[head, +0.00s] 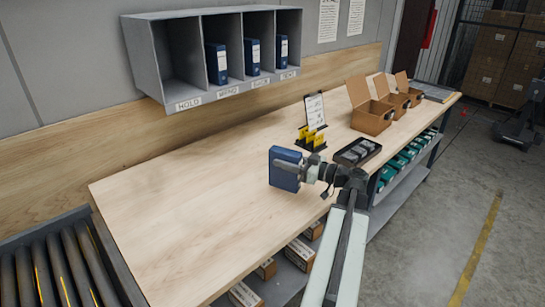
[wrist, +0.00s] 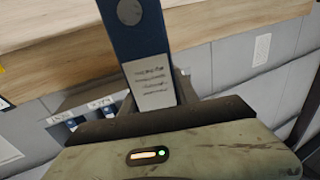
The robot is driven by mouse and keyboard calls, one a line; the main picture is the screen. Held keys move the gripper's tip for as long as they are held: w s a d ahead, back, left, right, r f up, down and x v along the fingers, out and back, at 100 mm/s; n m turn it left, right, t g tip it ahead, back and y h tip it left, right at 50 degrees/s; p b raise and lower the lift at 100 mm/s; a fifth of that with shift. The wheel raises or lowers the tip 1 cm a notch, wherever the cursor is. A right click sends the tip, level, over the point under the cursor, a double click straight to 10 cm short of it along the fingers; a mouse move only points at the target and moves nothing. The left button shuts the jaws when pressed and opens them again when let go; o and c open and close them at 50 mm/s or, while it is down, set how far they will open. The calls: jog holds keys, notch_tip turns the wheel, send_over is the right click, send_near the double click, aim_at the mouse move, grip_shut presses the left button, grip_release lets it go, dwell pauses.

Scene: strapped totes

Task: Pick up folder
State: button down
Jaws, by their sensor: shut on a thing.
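A blue folder (head: 279,178) is held over the middle of the wooden bench, standing roughly upright. My gripper (head: 290,164) is shut on it, with a finger across its near side. In the wrist view the folder's dark blue spine (wrist: 142,45) with a white printed label rises between the fingers of my gripper (wrist: 156,95). The label's text is too small to read. I cannot tell if the folder's lower edge is clear of the bench. Blue folders also stand in the wall rack, one each in three compartments (head: 216,64).
The grey wall rack (head: 148,62) has an empty leftmost compartment. The bench (head: 185,215) is clear to the left. A card stand (head: 312,125), a black tray (head: 345,158) and open cardboard boxes (head: 372,120) stand to the right. A roller conveyor (head: 35,240) is at lower left.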

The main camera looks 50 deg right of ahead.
aim_at(300, 163)
jog(key=v, duration=0.6)
jog(key=r+v, duration=0.1)
jog(key=v, duration=0.3)
jog(key=shift+a+p, duration=0.3)
jog(key=shift+p, duration=0.1)
